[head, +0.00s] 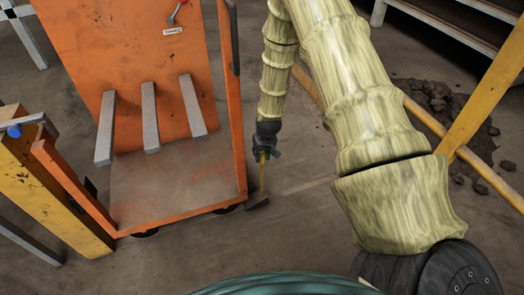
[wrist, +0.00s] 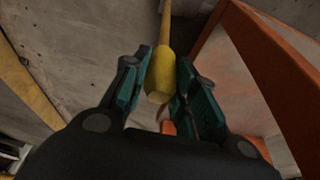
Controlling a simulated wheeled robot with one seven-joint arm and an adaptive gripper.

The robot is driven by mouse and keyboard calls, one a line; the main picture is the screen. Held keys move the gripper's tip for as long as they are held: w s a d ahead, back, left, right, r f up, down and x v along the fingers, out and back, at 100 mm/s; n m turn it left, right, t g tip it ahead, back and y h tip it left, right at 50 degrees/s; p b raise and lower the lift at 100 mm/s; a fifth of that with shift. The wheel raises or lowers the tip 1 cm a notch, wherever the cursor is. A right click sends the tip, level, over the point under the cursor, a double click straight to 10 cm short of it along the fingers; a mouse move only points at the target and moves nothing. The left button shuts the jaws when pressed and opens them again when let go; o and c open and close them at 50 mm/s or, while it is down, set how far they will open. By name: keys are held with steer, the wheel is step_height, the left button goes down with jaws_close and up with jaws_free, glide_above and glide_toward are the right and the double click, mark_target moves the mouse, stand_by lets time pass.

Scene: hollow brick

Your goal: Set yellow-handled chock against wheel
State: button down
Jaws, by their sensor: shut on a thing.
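My gripper (head: 264,156) points down beside the right front corner of the orange cart (head: 190,214). It is shut on the yellow handle (head: 262,178) of the chock. In the wrist view the handle (wrist: 161,72) stands between the teal fingers of my gripper (wrist: 158,92). The dark chock (head: 257,203) is at the handle's lower end, at or close to the floor, just right of the cart's corner. A dark wheel (head: 225,209) shows partly under the cart's front edge, near that corner. I cannot tell whether the chock touches a wheel or the floor.
A yellow post (head: 50,195) stands left of the cart. A yellow rail (head: 440,127) and dark rubble (head: 440,98) lie to the right. The cart carries grey bars (head: 150,118) on its orange back panel. Concrete floor (head: 300,215) is clear in front of the chock.

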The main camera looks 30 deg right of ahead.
steer(key=shift+w+r, duration=0.1)
steer(key=c, duration=1.1)
jaws_free()
steer(key=shift+c, duration=0.2)
steer(key=shift+r, duration=0.1)
steer(key=p+v, duration=0.3)
steer(key=v, duration=0.8)
steer(key=shift+r+p, duration=0.35)
steer(key=shift+s, duration=0.25)
